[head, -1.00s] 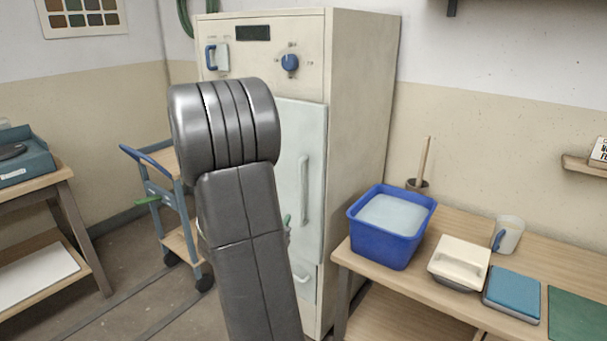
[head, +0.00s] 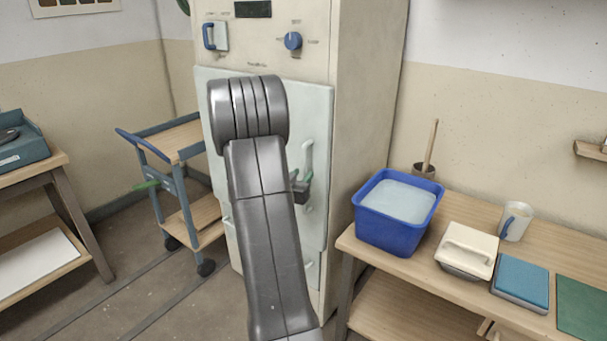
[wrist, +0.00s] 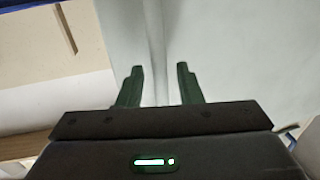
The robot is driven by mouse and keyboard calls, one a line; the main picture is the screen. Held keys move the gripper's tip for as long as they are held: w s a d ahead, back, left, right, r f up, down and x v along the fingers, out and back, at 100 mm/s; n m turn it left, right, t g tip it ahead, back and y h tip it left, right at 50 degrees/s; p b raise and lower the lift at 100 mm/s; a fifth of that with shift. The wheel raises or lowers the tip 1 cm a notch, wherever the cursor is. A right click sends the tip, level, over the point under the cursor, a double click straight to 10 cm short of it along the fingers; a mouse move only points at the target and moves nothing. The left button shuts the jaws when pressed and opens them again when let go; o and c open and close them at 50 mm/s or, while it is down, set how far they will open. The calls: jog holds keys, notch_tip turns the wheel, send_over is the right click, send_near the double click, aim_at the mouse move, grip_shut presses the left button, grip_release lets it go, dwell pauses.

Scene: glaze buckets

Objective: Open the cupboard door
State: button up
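The cupboard (head: 365,120) is a tall cream cabinet. Its pale door (head: 318,115) looks closed, and my arm covers much of it in the head view. A pale upright handle (head: 308,155) is on the right part of the door. My gripper (head: 301,184) is at the handle's lower part, mostly behind my arm. In the wrist view my gripper (wrist: 159,85) has its two green fingers apart, in front of a pale upright strip between them. I cannot tell whether the fingers touch the handle.
A workbench (head: 365,248) at the right holds a blue tub (head: 385,238), a white lidded box (head: 468,245), a mug (head: 514,222) and a blue book-like block (head: 520,280). A blue-framed trolley (head: 175,195) stands left of the cupboard. Some floor is clear at lower left.

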jog(key=shift+x, duration=0.95)
jog(key=shift+c, duration=0.2)
grip_shut()
